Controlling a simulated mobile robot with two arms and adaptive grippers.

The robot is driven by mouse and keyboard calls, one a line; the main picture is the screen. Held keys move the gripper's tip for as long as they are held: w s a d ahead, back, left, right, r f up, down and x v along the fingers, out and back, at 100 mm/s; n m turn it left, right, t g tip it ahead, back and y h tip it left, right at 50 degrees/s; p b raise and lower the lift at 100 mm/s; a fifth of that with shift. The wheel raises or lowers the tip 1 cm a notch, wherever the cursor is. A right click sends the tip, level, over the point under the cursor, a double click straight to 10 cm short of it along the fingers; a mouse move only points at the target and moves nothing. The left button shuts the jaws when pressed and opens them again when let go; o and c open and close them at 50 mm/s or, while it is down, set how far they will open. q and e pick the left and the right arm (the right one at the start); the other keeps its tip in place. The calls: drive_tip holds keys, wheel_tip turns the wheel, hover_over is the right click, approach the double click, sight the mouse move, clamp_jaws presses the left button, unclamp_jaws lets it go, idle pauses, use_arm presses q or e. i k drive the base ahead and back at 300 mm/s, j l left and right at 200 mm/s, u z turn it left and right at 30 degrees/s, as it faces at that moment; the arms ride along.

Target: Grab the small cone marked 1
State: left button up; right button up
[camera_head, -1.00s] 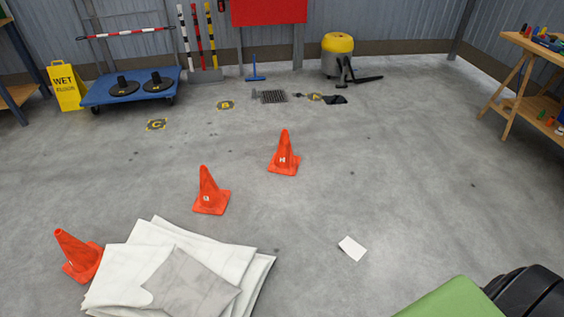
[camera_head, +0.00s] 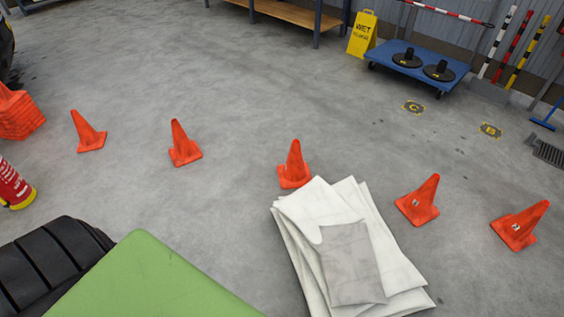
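Several small orange cones stand apart on the concrete floor. From left to right they are the first cone (camera_head: 87,131), the second cone (camera_head: 183,144), the third cone (camera_head: 294,165), the fourth cone (camera_head: 418,201) and the fifth cone (camera_head: 521,226). The fourth and fifth cones carry small pale marks that are too small to read. No mark shows on the first three, so I cannot tell which cone is marked 1. All stand upright. Neither of my grippers is in view.
A pile of white sheets with a grey glove-like piece (camera_head: 350,260) lies close in front of the third cone. A yellow wet-floor sign (camera_head: 362,34) and blue trolley (camera_head: 418,62) stand behind.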

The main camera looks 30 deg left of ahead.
sight(294, 174)
drive_tip(key=i+j+z, duration=0.2)
drive_tip(key=j, duration=2.05)
drive_tip(key=k+j+z, duration=0.25)
drive_tip(key=j, duration=1.95)
drive_tip(key=i+j, duration=0.05)
drive_tip(key=i, duration=0.05)
